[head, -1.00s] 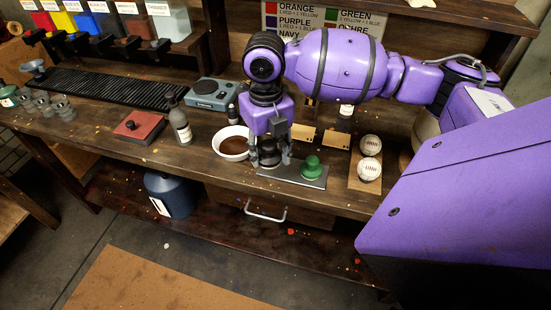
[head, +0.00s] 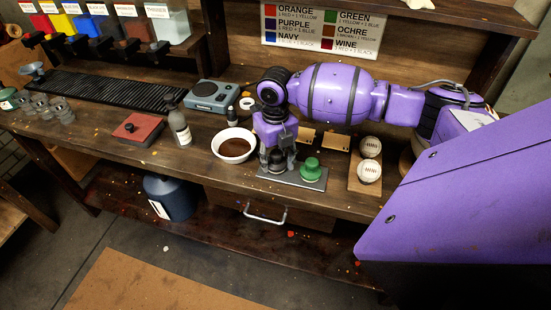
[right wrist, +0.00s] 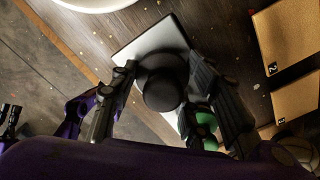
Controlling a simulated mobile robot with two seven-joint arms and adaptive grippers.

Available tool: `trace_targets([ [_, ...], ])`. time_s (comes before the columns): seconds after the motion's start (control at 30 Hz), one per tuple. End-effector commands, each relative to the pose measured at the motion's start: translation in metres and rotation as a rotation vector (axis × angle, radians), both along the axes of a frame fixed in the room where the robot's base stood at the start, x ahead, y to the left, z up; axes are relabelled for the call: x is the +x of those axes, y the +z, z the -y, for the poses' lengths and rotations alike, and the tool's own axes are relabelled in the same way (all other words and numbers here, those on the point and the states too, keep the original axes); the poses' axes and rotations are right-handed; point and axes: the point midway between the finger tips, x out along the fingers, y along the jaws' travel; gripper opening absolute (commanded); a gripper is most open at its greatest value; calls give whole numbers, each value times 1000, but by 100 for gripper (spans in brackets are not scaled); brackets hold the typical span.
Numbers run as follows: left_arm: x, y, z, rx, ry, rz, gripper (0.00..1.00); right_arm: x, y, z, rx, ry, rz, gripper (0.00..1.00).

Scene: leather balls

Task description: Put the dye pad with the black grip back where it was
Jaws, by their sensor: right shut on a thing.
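My right gripper (head: 277,163) is shut on the dye pad with the black grip (right wrist: 163,86), with one finger on each side of it in the right wrist view. The pad is at the left end of a flat grey plate (head: 315,184), upright and low over it; I cannot tell whether it touches the plate. The plate also shows in the right wrist view (right wrist: 133,52). A dye pad with a green grip (head: 310,167) stands on the plate's right part, and is partly hidden behind a finger in the right wrist view (right wrist: 206,122).
A white bowl of brown dye (head: 234,145) is close on the left of the plate. Two pale balls (head: 369,171) sit on a wooden holder to the right. Numbered tan cards (head: 335,141) lie behind. A bottle (head: 179,125) and a red block (head: 138,128) stand further left.

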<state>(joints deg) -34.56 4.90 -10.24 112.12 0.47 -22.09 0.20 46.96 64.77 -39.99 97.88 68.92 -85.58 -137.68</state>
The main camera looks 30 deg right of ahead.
Motion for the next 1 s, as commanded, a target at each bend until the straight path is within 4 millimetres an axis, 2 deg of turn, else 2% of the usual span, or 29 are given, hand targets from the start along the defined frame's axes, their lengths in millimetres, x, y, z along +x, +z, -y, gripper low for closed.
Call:
trace_targets([
  [0.23, 5, 0, -1, 4, -7, 8, 0, 0, -4, 0, 0, 0, -1, 22],
  [0.27, 6, 1, -1, 3, -9, 10, 0, 0, -5, 0, -1, 0, -1, 44],
  [0.4, 10, 2, 0, 4, -10, 15, 0, 0, -4, 0, 0, 0, -1, 62],
  [0.77, 8, 3, 0, 1, -5, 14, 0, 0, 0, 0, 0, 0, 1, 62],
  [0.87, 5, 3, 1, -1, -1, 10, 0, 1, 11, 0, 1, 1, 3, 62],
  [1.0, 3, 1, 2, -4, 4, 5, 0, 1, 37, 0, -1, 0, 4, 62],
])
